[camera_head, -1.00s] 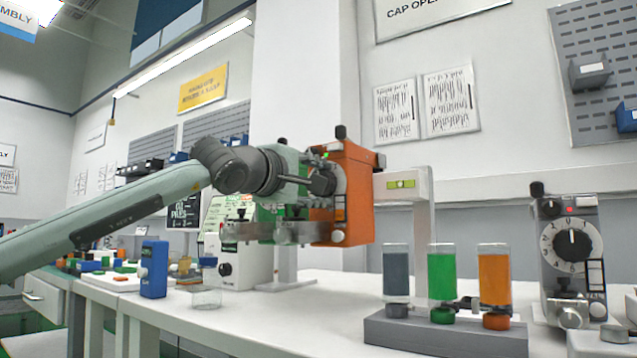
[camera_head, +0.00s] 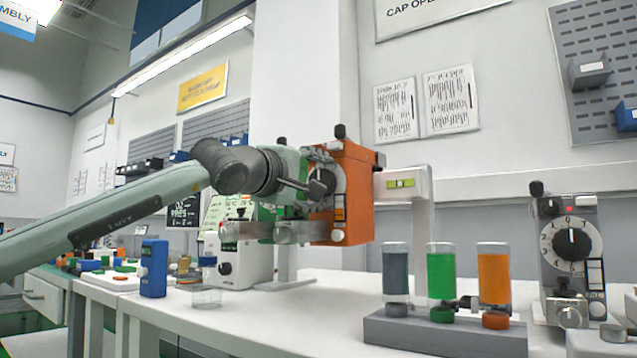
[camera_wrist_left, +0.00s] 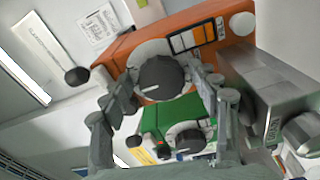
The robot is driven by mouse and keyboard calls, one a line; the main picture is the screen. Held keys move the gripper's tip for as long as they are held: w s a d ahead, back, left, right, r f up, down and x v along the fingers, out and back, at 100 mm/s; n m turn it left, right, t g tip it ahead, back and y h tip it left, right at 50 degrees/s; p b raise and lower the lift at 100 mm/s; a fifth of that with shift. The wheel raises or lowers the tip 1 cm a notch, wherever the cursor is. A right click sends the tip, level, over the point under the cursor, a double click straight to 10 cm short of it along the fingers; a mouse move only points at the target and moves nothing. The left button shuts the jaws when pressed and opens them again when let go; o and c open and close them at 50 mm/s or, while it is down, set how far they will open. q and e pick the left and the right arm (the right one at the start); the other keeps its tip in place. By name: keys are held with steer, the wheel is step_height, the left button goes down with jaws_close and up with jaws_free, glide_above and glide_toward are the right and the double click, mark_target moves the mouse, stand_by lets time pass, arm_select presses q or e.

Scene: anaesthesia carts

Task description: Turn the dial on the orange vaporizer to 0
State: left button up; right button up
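The orange vaporizer (camera_head: 357,200) hangs on a white stand, its dial (camera_head: 322,183) facing left in the head view. In the left wrist view the dark round dial (camera_wrist_left: 161,78) sits on a pale disc on the orange body (camera_wrist_left: 200,22). My left gripper (camera_head: 314,172) is at the dial, one finger above it and one in front. In the left wrist view its fingers (camera_wrist_left: 163,85) stand open on either side of the dial, with a small gap seeming to remain; contact is hard to tell. The dial's numbers are not readable. My right gripper is out of view.
A green vaporizer (camera_wrist_left: 178,122) sits close beside the orange one, largely behind my left gripper in the head view. A rack (camera_head: 445,335) with grey, green and orange bottles and a grey dial unit (camera_head: 571,270) stand to the right.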

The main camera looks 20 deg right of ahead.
arm_select(q)
steer(key=shift+a, duration=0.15)
steer(key=shift+s+a, duration=0.2)
steer(key=v, duration=0.7)
steer(key=shift+s, duration=0.15)
stand_by(0.3)
